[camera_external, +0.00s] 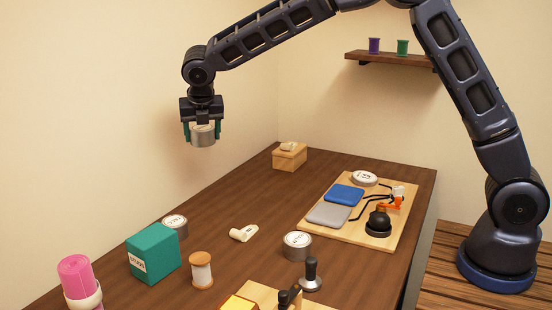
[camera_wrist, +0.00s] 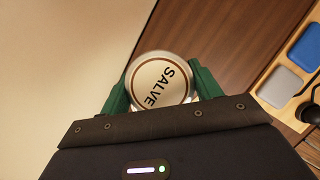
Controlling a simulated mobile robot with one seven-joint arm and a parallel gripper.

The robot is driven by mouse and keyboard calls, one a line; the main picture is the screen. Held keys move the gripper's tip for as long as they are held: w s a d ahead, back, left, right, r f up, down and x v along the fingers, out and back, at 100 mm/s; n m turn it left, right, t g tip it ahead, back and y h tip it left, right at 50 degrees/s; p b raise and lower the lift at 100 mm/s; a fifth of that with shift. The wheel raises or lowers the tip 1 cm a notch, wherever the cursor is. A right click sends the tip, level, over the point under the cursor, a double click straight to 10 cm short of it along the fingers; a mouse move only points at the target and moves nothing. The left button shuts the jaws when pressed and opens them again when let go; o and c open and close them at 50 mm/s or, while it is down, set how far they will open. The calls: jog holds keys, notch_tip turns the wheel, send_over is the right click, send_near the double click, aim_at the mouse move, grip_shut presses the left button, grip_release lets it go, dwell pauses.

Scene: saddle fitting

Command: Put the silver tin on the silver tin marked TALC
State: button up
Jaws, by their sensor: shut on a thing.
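My gripper (camera_external: 202,128) is shut on a round silver tin (camera_external: 204,139), high above the table's left side. In the wrist view the green fingers of my gripper (camera_wrist: 161,88) grip the tin (camera_wrist: 160,78) from both sides, and its lid reads SALVE. Three other silver tins rest below: one (camera_external: 174,222) behind the teal box, one (camera_external: 297,243) near the middle front, and one (camera_external: 364,177) at the back of the light wooden board. Their lid marks are too small to read, so I cannot tell which is TALC.
A teal box (camera_external: 153,252), a thread spool (camera_external: 201,271), a pink roll (camera_external: 77,277) and a cream piece (camera_external: 243,233) stand at front left. The board (camera_external: 320,229) holds blue and grey pads. A wooden box (camera_external: 290,158) sits at the back. The table's middle-left back is clear.

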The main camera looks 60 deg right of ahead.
notch_tip(320, 180, up, 3)
send_over(174, 218)
jog(key=s, duration=0.1)
jog(key=shift+n, duration=0.4)
jog(key=f, duration=1.3)
jog(key=a+f, duration=0.1)
jog(key=f, duration=0.5)
jog(key=shift+f, duration=0.4)
jog(key=shift+f, duration=0.15)
jog(key=o, duration=1.1)
jog(key=v, duration=1.2)
jog(key=shift+s+d+r, duration=0.1)
jog(key=shift+s+r, duration=0.05)
jog(key=shift+r, duration=0.1)
